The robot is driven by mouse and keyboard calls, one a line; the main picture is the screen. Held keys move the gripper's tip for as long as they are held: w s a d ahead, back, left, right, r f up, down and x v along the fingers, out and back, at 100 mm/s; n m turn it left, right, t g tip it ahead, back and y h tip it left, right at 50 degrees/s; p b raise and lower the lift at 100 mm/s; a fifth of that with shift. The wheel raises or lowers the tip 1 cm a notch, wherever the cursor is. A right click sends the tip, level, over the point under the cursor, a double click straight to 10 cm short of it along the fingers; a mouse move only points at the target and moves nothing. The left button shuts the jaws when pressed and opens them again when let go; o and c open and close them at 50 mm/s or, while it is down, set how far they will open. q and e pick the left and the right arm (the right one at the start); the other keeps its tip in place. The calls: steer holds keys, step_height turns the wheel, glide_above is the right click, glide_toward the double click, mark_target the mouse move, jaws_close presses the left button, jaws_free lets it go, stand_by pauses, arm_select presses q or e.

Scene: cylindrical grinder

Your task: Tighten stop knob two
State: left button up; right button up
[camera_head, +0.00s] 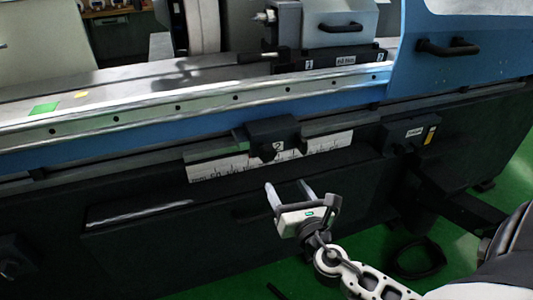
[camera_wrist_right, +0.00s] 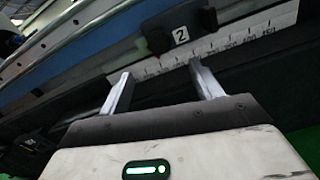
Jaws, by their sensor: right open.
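Stop knob two belongs to the black stop block (camera_head: 272,138) marked "2", clamped on the rail along the front of the grinder above a white ruler scale (camera_head: 230,165). The block also shows at the top of the right wrist view (camera_wrist_right: 172,30), with its "2" label facing me. The knob itself is dark and hard to tell from the block. My right gripper (camera_head: 290,190) is open and empty, below the block and apart from it. Its two fingers point up toward the scale and block in the wrist view (camera_wrist_right: 160,85). My left gripper is not in view.
Another black block (camera_head: 410,135) with a white label and a yellow tag sits on the rail to the right. A blue guard with a black handle (camera_head: 448,46) is above it. The dark machine front lies behind my right gripper. Green floor shows below.

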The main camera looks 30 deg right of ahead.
mark_target(269, 158)
steer(key=x, duration=1.4)
steer(key=shift+w, duration=0.3)
steer(key=c, duration=1)
